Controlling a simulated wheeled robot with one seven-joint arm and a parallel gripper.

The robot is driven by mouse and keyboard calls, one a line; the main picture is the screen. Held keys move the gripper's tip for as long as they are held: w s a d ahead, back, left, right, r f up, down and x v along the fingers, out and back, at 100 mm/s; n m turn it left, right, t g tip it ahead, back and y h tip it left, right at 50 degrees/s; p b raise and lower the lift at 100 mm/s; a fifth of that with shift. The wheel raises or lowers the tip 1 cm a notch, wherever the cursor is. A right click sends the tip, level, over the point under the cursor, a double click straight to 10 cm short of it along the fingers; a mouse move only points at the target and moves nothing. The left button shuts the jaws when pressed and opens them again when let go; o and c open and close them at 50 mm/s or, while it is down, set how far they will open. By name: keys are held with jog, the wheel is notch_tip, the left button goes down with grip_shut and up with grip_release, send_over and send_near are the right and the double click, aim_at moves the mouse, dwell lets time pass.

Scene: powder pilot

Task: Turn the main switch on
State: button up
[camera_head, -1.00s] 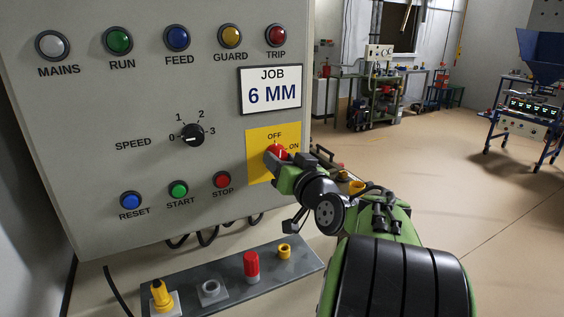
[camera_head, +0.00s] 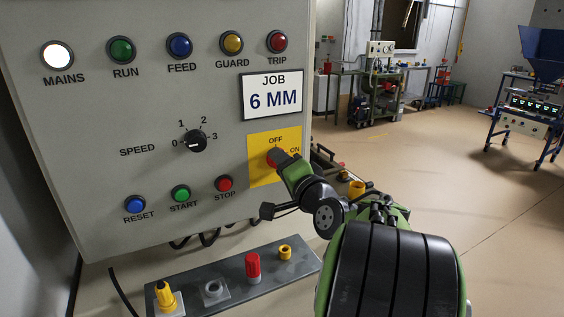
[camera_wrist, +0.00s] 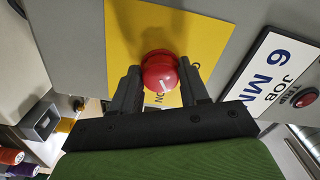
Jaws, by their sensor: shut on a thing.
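The main switch is a red round knob (camera_wrist: 160,72) on a yellow plate (camera_head: 262,175) marked OFF and ON, at the lower right of the grey panel (camera_head: 100,120). My gripper (camera_wrist: 162,84) is shut on the knob, with one dark finger on each side of it in the wrist view. A white pointer mark shows on the knob's face. In the head view my gripper (camera_head: 282,162) covers part of the knob. The MAINS lamp (camera_head: 57,56) at the panel's top left is lit bright white.
The speed dial (camera_head: 195,141) and the RESET, START and STOP buttons (camera_head: 181,193) lie left of the yellow plate. A JOB 6 MM sign (camera_head: 272,94) is above it. A grey shelf (camera_head: 225,300) with small parts is below. Open floor lies to the right.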

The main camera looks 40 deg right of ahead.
jog(key=shift+m+p, duration=0.8)
jog(key=shift+m, duration=1.5)
jog(key=o, duration=1)
jog(key=shift+o, duration=0.2)
jog(key=b+v, duration=0.2)
jog(key=v, duration=1.4)
jog(key=shift+w+a, duration=0.1)
jog(key=shift+w, duration=0.1)
